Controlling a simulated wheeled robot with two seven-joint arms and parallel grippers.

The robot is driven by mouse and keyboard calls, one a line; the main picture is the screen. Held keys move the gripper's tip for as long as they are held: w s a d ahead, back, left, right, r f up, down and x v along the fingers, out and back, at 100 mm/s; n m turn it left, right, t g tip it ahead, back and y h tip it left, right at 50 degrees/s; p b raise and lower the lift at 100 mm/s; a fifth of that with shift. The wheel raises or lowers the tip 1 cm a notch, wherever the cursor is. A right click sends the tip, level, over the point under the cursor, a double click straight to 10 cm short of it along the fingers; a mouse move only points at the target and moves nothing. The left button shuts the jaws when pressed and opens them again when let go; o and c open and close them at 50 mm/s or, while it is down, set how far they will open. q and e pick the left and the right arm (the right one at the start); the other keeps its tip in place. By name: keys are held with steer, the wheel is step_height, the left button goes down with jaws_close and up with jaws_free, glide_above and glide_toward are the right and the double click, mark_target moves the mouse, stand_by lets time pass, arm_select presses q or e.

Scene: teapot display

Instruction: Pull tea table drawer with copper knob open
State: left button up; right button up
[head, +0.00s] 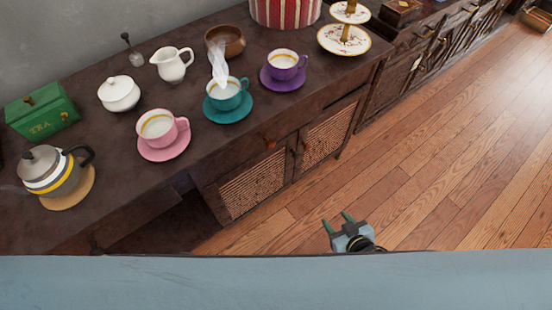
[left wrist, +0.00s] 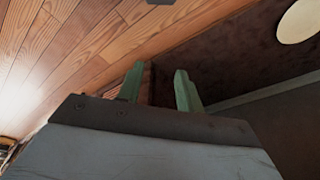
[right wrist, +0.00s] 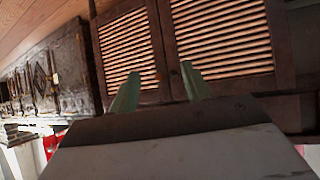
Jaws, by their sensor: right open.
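The tea table (head: 95,175) is a dark wooden cabinet running diagonally across the head view. A small copper-coloured spot, possibly the knob (head: 269,142), shows faintly on its front above the woven doors. I cannot tell clearly whether any drawer stands out. My right gripper (head: 340,225) is open and empty, in front of the cabinet and apart from it. In the right wrist view its green fingers (right wrist: 158,92) stand before the slatted doors. My left gripper is outside the head view. In the left wrist view its fingers (left wrist: 158,88) are apart with nothing between them.
Cups on saucers, a kettle (head: 55,172), a white creamer (head: 171,64) and a green tea box (head: 41,111) stand on the top. Woven doors (head: 252,184) are below. The wooden floor (head: 430,170) to the right is clear.

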steer(key=w+a+r+n+t+y+b, duration=0.1)
steer(key=w+a+r+t+y+b, duration=0.15)
steer(key=w+a+r, duration=0.3)
steer(key=n+t+y+b, duration=0.2)
steer(key=y+b, duration=0.2)
steer(key=b, duration=0.1)
glide_toward(272, 146)
arm_select(q)
step_height(272, 146, up, 15)
steer(key=w+d+t+b, duration=0.1)
steer(key=w+t+b, duration=0.1)
steer(key=w, duration=0.1)
arm_select(e)
steer(key=b+x, duration=0.1)
steer(key=x, duration=0.6)
steer(key=shift+w+a, duration=0.15)
steer(key=shift+w, duration=0.2)
arm_select(q)
steer(key=w+d+r+t+h, duration=0.1)
steer(key=w+d+r+t, duration=0.2)
steer(key=w, duration=0.4)
steer(key=shift+d+r+t+h, duration=0.2)
steer(key=shift+r+t+h, duration=0.2)
steer(key=shift+t, duration=0.4)
arm_select(e)
steer(key=shift+w+a+r, duration=0.1)
steer(key=shift+w+a, duration=0.1)
steer(key=shift+w, duration=0.05)
jaws_close()
